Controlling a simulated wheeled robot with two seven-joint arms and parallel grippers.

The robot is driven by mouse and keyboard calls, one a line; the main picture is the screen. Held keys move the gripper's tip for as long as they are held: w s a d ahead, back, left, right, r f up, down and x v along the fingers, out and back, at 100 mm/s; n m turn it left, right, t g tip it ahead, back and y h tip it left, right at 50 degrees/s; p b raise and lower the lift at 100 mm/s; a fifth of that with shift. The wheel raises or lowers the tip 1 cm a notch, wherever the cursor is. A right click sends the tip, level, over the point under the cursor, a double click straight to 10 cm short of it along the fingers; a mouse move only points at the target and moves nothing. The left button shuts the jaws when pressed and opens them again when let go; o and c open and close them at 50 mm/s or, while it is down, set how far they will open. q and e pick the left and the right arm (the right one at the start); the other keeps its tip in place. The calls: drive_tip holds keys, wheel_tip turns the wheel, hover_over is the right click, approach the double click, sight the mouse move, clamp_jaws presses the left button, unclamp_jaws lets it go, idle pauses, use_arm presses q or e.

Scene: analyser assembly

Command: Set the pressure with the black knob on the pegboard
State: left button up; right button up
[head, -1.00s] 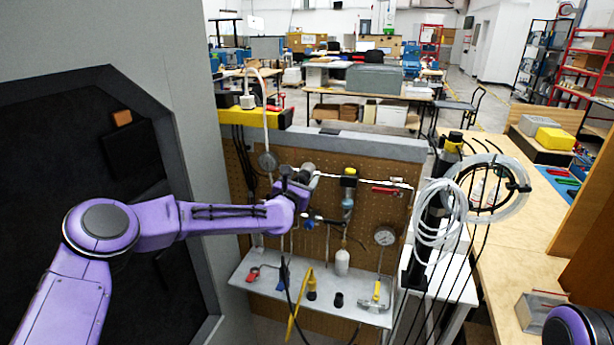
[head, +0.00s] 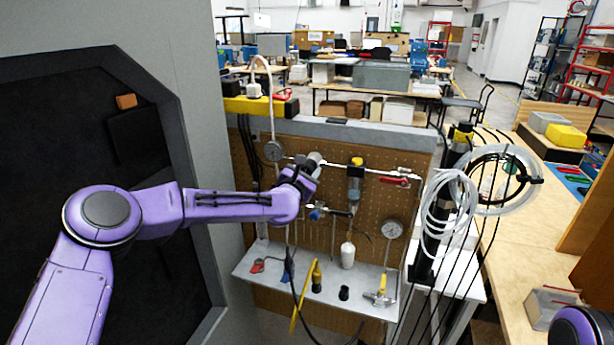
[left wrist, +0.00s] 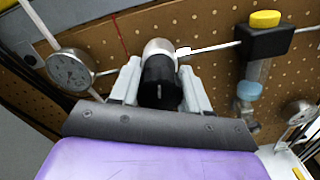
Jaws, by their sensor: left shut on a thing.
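The black knob (left wrist: 161,85) sits on the front of a silver regulator body (left wrist: 158,48) in the left wrist view. My left gripper (left wrist: 160,83) is shut around the knob, one finger on each side. In the head view my left gripper (head: 304,175) is at the upper middle of the brown pegboard (head: 270,205), and the arm hides most of the knob. A round pressure gauge (left wrist: 69,70) is left of the knob on the same pipe; it also shows in the head view (head: 273,151). My right gripper is not in view.
A yellow-topped filter unit (left wrist: 264,45) is right of the knob. A red-handled valve (head: 395,181) and another gauge (head: 392,229) are farther right. A grey shelf (head: 325,287) with small parts juts out below. Coiled white tubing (head: 447,208) hangs at the right.

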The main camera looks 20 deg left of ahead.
use_arm(q)
drive_tip(key=m+b, duration=0.2)
drive_tip(key=m, duration=0.1)
drive_tip(key=shift+m+b, duration=0.3)
drive_tip(key=shift+m, duration=0.1)
drive_tip(key=m+b, duration=0.2)
drive_tip(key=m, duration=0.2)
drive_tip(key=shift+r, duration=0.1)
drive_tip(key=m+b, duration=0.1)
drive_tip(key=m, duration=0.4)
drive_tip(key=m+b, duration=0.1)
drive_tip(key=m, duration=0.3)
drive_tip(key=shift+m, duration=0.3)
drive_tip(key=m, duration=0.5)
drive_tip(key=shift+f+b, duration=0.3)
drive_tip(key=shift+b, duration=0.1)
drive_tip(key=m, duration=0.3)
drive_tip(key=m+b, duration=0.1)
drive_tip(key=m, duration=0.1)
drive_tip(key=shift+f+m, duration=0.2)
drive_tip(key=shift+m, duration=0.2)
drive_tip(key=m+b, duration=0.1)
drive_tip(key=m, duration=0.3)
drive_tip(key=shift+f+m, duration=0.1)
drive_tip(key=shift+m, duration=0.2)
drive_tip(key=m+b, duration=0.2)
drive_tip(key=m, duration=0.2)
drive_tip(key=shift+a+f+m, duration=0.1)
drive_tip(key=shift+a+m, duration=0.05)
drive_tip(key=shift+m, duration=0.15)
